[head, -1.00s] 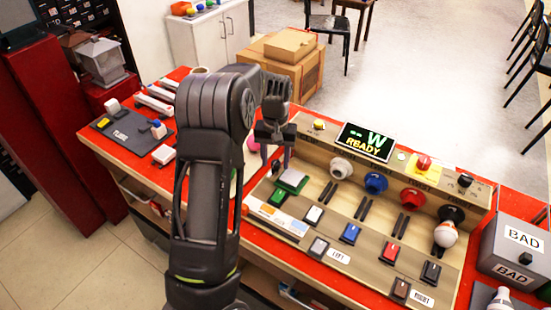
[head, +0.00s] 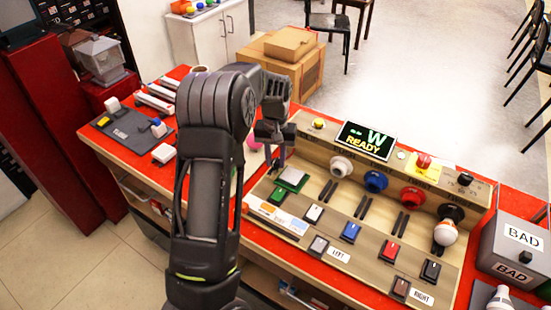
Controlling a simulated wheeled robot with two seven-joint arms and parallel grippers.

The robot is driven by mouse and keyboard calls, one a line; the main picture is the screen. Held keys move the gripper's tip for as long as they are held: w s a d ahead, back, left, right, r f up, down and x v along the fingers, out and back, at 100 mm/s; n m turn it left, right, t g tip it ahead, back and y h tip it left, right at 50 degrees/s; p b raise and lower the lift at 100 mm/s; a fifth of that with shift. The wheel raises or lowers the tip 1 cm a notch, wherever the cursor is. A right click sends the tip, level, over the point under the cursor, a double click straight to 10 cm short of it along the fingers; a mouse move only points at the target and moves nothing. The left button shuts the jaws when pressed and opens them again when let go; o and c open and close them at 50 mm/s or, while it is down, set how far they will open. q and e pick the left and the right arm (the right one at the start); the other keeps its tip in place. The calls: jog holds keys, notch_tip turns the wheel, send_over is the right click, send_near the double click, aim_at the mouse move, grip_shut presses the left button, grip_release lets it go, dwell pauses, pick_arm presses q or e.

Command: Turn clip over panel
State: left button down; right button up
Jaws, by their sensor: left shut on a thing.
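The panel (head: 338,228) is a wooden console on the red bench, with a screen reading "W READY", coloured round sockets, slots and rocker switches. The clip is mostly hidden by the fingers and too small to make out. My right gripper is not in view.
A white bulb (head: 445,233) sits at the right socket. A grey "BAD" box (head: 515,248) stands at the right end. A dark tray (head: 133,131) with small parts lies at the left. Cardboard boxes (head: 284,67) stand behind the bench.

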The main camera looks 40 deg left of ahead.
pick_arm(q)
jog(key=shift+n, duration=0.3)
jog(key=n, duration=0.7)
jog(key=shift+w+d+n, duration=0.1)
jog(key=shift+w+n, duration=0.05)
jog(key=shift+n, duration=0.25)
jog(key=n, duration=0.4)
jog(key=shift+r+n, duration=0.1)
jog(key=shift+n, duration=0.2)
jog(key=n+p, duration=0.1)
jog(key=n, duration=0.3)
jog(key=shift+w+n+p, duration=0.15)
jog(key=shift+n+p, duration=0.15)
jog(key=shift+n, duration=0.1)
jog(key=c, duration=1.2)
grip_release()
jog(key=shift+o, duration=0.2)
